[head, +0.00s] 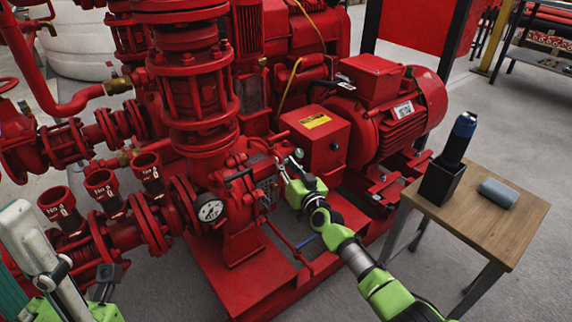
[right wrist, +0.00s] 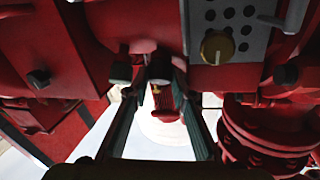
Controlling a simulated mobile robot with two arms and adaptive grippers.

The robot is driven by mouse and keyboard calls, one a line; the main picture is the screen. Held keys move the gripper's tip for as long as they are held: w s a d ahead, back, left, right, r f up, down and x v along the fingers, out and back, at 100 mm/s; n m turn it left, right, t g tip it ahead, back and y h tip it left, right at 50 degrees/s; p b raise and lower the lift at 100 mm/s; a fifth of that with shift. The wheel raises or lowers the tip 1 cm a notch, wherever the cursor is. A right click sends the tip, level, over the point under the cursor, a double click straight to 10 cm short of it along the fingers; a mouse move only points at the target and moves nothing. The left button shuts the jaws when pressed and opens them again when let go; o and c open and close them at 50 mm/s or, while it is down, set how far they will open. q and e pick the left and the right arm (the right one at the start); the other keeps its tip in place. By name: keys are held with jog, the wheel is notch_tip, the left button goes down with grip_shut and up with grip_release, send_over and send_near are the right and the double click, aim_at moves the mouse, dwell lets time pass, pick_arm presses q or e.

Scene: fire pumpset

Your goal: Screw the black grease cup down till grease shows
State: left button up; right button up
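The grease cup cannot be picked out with certainty. In the right wrist view, a small dark cylinder (right wrist: 120,73) sits under the red housing just left of my right fingertips, and a similar dark knob (right wrist: 38,78) is farther left. My right gripper (right wrist: 150,80) points at the pump's underside, its fingers apart with a gap between them. No held object shows there. In the head view my right gripper (head: 285,168) is close against the red pump (head: 225,190), beside its bearing housing. My left gripper (head: 108,273) is low at the left, away from the pump's middle; its fingers are unclear.
A brass knob (right wrist: 217,47) on a grey perforated plate is close right of my right fingers. A red motor (head: 400,110) and pipes crowd the pump. A wooden table (head: 490,225) at the right carries a dark bottle (head: 458,140) in a black holder and a grey cloth (head: 498,193).

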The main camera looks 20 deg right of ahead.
jog(key=shift+o, duration=0.7)
jog(key=s+d, duration=0.1)
jog(key=s, duration=0.7)
